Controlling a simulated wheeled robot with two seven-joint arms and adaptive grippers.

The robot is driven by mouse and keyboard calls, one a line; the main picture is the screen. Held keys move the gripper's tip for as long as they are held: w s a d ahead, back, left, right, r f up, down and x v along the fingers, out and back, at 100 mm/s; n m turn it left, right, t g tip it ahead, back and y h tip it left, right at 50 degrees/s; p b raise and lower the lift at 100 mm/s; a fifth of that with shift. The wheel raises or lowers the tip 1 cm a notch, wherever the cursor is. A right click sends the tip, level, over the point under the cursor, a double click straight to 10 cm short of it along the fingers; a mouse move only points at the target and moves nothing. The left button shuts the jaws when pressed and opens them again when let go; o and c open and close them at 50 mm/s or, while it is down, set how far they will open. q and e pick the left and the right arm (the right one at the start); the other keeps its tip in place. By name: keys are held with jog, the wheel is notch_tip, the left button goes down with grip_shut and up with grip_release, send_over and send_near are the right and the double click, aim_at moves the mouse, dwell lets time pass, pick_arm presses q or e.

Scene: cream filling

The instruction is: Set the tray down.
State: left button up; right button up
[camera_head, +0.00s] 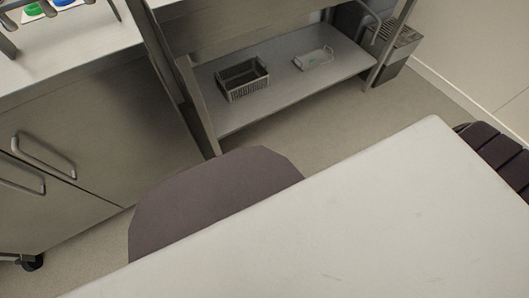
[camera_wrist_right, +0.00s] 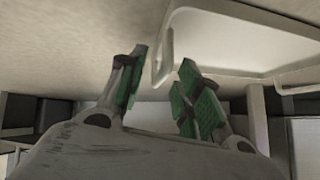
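My right gripper (camera_wrist_right: 160,82) shows in the right wrist view with two green-padded fingers spread apart and nothing between the pads. A pale, tray-like panel (camera_wrist_right: 235,42) with a rounded corner and a raised rim lies beyond the fingers at the upper right. A thin bar like a handle (camera_wrist_right: 161,68) at its left end appears between the fingertips, but I cannot tell whether they touch it. Another bar shows at its right end. Neither gripper is in the head view.
In the head view, a large pale flat surface (camera_head: 380,220) fills the lower right. A steel cabinet (camera_head: 60,140) stands at left. A shelf (camera_head: 300,92) behind holds a grey basket (camera_head: 242,78) and a small white tray-like container (camera_head: 314,58). Open floor (camera_head: 330,135) lies between.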

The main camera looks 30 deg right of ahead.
jog(key=shift+c, duration=0.3)
grip_shut()
jog(key=shift+w, duration=0.1)
